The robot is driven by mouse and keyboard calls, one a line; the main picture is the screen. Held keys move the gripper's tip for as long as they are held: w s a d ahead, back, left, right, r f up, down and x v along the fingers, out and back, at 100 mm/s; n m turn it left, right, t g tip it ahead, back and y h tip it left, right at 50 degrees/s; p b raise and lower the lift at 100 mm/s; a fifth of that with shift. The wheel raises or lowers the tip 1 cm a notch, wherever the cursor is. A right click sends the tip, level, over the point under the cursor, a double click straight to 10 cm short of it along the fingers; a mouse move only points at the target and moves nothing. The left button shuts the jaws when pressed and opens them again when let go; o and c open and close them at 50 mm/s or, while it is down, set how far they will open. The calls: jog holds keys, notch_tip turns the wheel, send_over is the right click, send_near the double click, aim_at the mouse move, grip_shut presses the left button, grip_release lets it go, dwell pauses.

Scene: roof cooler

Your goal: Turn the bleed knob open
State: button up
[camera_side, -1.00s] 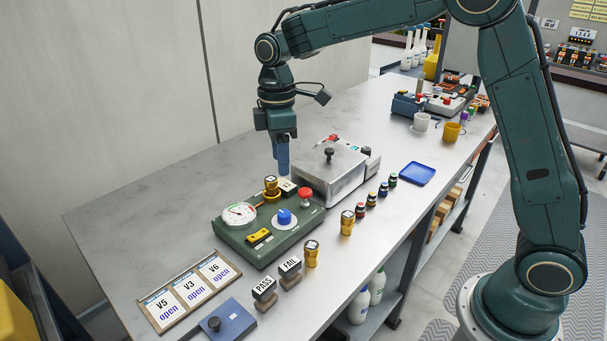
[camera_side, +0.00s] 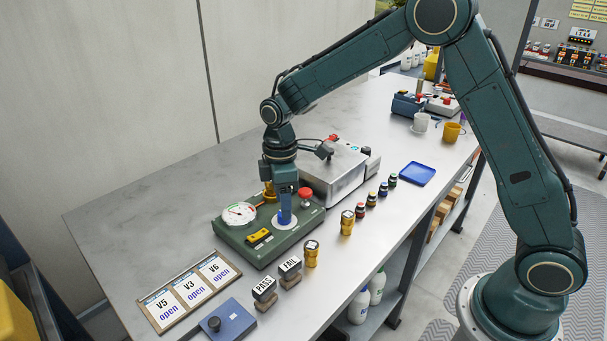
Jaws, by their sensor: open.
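The green test unit (camera_side: 240,253) stands on the bench with a white dial gauge (camera_side: 239,214), a yellow switch (camera_side: 259,236) and a red mushroom button (camera_side: 306,196) on its top. I cannot tell whether the fingers touch the knob. A brass fitting (camera_side: 268,192) on the unit is partly hidden behind my gripper.
A grey metal box (camera_side: 340,178) stands close behind the unit on the right. Brass-coloured stamps (camera_side: 347,222), small bottles (camera_side: 371,199) and a blue tray (camera_side: 416,174) line the right side. PASS and FAIL stamps (camera_side: 277,277) and a card board (camera_side: 190,290) lie in front.

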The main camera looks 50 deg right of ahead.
jog(key=shift+f, duration=1.4)
jog(key=c, duration=1)
